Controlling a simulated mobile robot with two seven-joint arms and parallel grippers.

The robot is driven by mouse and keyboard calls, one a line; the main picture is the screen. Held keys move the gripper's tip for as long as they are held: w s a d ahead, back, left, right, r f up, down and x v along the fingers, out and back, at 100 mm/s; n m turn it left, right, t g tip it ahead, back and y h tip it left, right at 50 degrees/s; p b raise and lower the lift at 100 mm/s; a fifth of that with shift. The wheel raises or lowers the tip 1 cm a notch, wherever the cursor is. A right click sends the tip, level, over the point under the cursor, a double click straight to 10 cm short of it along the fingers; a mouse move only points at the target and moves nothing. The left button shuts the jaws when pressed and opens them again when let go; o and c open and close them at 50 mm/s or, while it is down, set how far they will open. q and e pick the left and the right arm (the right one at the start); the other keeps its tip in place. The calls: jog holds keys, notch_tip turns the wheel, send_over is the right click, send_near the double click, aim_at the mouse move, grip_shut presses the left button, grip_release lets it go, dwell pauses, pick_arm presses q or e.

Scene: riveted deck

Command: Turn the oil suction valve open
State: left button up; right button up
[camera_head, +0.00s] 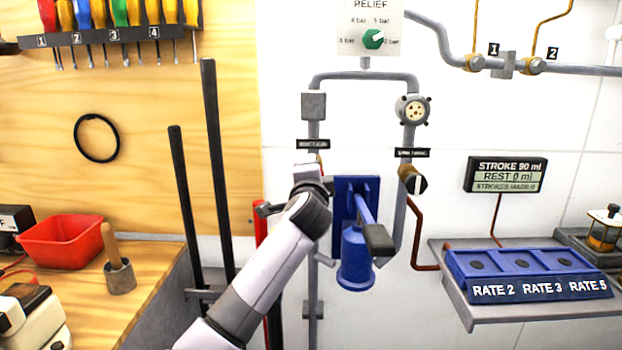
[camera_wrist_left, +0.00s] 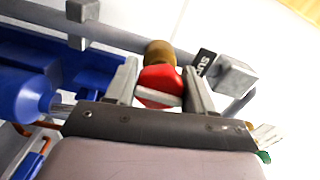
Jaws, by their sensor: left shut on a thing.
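The suction valve shows in the left wrist view as a red knob (camera_wrist_left: 160,78) with a pale bar across its face, in front of a brass body (camera_wrist_left: 159,51). A black label (camera_wrist_left: 205,63) starting "SU" is beside it. My left gripper (camera_wrist_left: 161,87) has a finger on each side of the red knob and is shut on it. In the head view my left arm (camera_head: 265,270) reaches up from the bottom, and its wrist hides most of this valve. The label above (camera_head: 313,144) is too small to read. My right gripper is not in view.
A blue hand pump (camera_head: 356,260) with a dark-ended lever stands just right of my wrist. A second valve with a dark knob (camera_head: 417,181) is on the right pipe. Two dark bars (camera_head: 212,150) stand left of my arm. A shelf with a blue rate block (camera_head: 530,268) projects at right.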

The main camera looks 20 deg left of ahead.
pick_arm(q)
jog(key=shift+n, duration=0.3)
dwell(0.4)
jog(key=o, duration=1)
jog(key=shift+b+v, duration=0.3)
jog(key=shift+v, duration=3.3)
jog(key=shift+s, duration=0.1)
